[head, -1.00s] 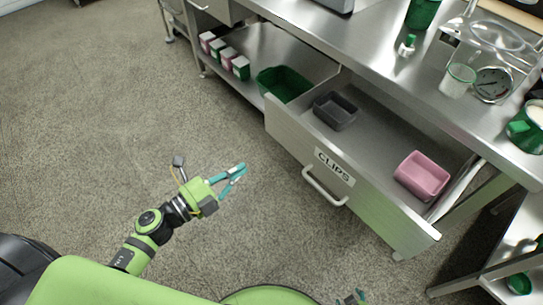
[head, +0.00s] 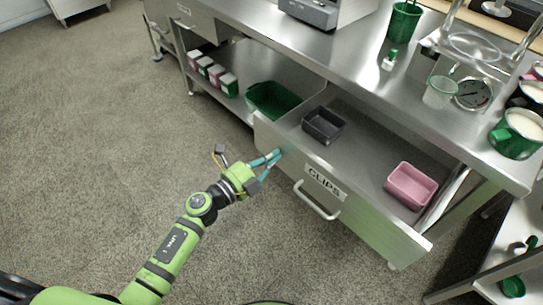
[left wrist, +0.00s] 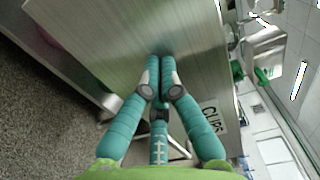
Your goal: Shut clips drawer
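The clips drawer (head: 365,215) is pulled far out from under the steel counter, its front labelled CLIPS with a bar handle (head: 317,202). A dark grey bin (head: 323,125) and a pink bin (head: 410,186) sit inside it. My left gripper (head: 272,158) has its teal fingertips at the left part of the drawer front, left of the label. In the left wrist view the gripper (left wrist: 160,62) has its fingers together with nothing seen between them, against the drawer front (left wrist: 120,35). Whether the tips touch the panel I cannot tell. My right gripper is out of view.
A green bin (head: 273,100) and several small boxes stand on the lower shelf left of the drawer. The counter (head: 330,60) carries a scale, a gauge (head: 473,94) and green containers. The floor (head: 90,150) at left is clear.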

